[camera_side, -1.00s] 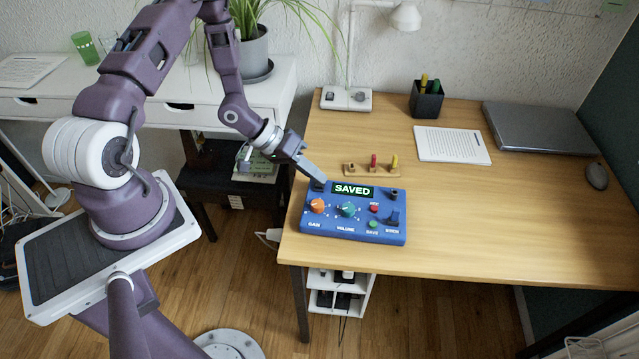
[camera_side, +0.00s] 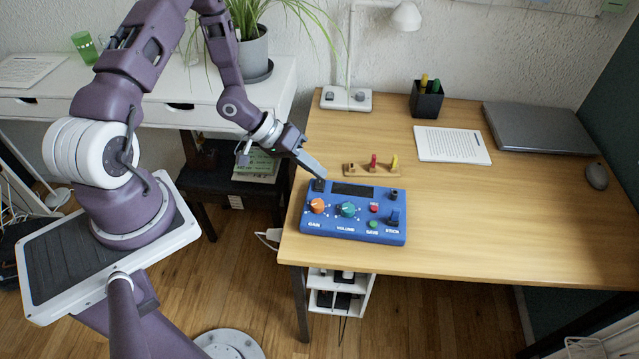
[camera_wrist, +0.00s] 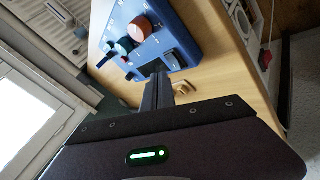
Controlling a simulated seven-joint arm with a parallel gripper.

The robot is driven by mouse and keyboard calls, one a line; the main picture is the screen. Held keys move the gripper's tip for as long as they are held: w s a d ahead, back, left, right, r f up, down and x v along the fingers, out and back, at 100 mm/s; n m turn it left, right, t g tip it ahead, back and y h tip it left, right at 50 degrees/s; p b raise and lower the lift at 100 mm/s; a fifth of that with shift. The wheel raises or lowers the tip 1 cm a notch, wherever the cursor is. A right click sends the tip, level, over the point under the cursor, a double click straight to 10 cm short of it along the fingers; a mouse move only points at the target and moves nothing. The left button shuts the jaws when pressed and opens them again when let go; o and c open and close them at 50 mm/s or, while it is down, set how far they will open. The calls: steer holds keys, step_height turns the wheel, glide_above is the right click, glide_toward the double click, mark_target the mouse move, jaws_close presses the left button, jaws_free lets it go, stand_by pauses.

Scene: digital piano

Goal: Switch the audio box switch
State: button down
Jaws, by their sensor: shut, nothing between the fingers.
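The blue audio box (camera_side: 330,227) lies on the desk near its front left corner. The display (camera_side: 353,190) is dark. My gripper (camera_side: 322,175) is shut and empty, its tips at or just above the black switch; I cannot tell whether they touch. In the wrist view the box (camera_wrist: 168,22) lies beyond my fingers (camera_wrist: 158,85).
A wooden block with coloured pegs (camera_side: 371,169) stands just behind the box. Farther back are a lamp base (camera_side: 346,100), a pen holder (camera_side: 426,101), paper (camera_side: 452,145) and a laptop (camera_side: 540,127). The desk right of the box is clear.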

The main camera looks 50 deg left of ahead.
steer(key=shift+w+a+r, duration=0.15)
steer(key=shift+r, duration=1.1)
steer(key=shift+w+a+r, duration=0.15)
steer(key=shift+r, duration=1.1)
step_height(320, 180, up, 22)
steer(key=m+y, duration=0.2)
steer(key=y, duration=0.7)
glide_above(316, 183)
steer(key=s+a, duration=0.4)
steer(key=s+d+r+h, duration=0.1)
steer(key=s+d+r, duration=0.1)
steer(key=s+d, duration=0.3)
steer(key=s+d+r+m+h, duration=0.1)
steer(key=s+d+r, duration=0.2)
steer(key=s, duration=1)
steer(key=d, duration=0.2)
steer(key=shift+d+r+g+h, duration=0.15)
steer(key=shift+d+g+h, duration=0.15)
steer(key=shift+g+h, duration=0.1)
